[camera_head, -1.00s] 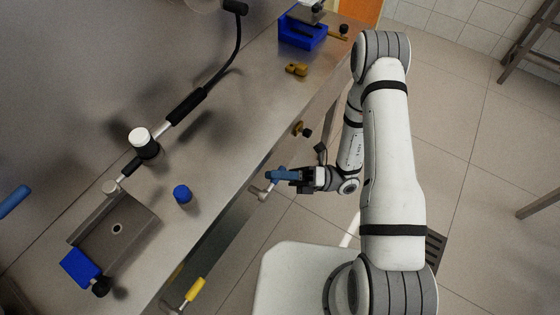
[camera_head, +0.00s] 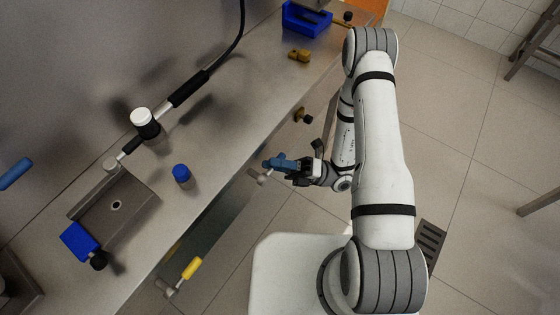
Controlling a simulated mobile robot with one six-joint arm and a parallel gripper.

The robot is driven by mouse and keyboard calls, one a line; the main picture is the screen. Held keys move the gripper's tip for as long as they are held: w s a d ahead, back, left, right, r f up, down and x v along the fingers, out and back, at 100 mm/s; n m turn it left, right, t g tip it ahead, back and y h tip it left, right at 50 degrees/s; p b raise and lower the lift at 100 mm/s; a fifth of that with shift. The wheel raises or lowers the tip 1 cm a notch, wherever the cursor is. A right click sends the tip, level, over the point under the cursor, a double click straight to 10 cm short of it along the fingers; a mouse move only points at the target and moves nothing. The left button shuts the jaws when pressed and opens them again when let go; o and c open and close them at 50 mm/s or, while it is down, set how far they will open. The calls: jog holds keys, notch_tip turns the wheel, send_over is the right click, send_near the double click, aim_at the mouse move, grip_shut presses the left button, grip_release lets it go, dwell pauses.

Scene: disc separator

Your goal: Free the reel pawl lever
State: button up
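A lever with a blue handle (camera_head: 279,163) is at the front edge of the bench, with a pale metal pivot piece (camera_head: 258,178) at its lower left. A similar lever with a yellow handle (camera_head: 192,268) is lower down along the same front. I cannot tell which of them is the reel pawl lever. My gripper (camera_head: 293,168) is at the right end of the blue handle, touching or overlapping it in the picture. Its dark fingers are small and partly hidden, so I cannot tell whether they are shut on the handle.
The steel bench (camera_head: 225,130) carries a blue knob (camera_head: 181,173), a white-capped post (camera_head: 143,119), a recessed tray (camera_head: 137,208), a blue block (camera_head: 79,240) and a brass fitting (camera_head: 299,55). A brass knob (camera_head: 302,115) juts from the front edge.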

jog(key=shift+w+d+f, duration=0.2)
jog(key=shift+d, duration=0.25)
jog(key=b+v, duration=0.1)
jog(key=v, duration=0.5)
jog(key=shift+d+f, duration=0.2)
jog(key=shift+d, duration=0.15)
jog(key=s+d+r+n+g+h+p, duration=0.1)
jog(key=s+r+n+g+h, duration=0.2)
jog(key=r+n+h, duration=0.5)
jog(key=s+d+r+n+g+h+p, duration=0.2)
jog(key=r+n+g+h, duration=0.35)
jog(key=n, duration=0.55)
jog(key=d+r+n+t+h+p, duration=0.1)
jog(key=d+r+n+t+h, duration=0.3)
jog(key=r+t, duration=0.3)
jog(key=d+r+n+t+h+p, duration=0.1)
jog(key=d+r+n+t+h, duration=0.3)
jog(key=r, duration=0.5)
jog(key=n+t+h, duration=0.2)
jog(key=n+t, duration=0.1)
jog(key=shift+w+d+n+p, duration=0.25)
jog(key=shift+n+p, duration=0.05)
jog(key=shift+p, duration=0.05)
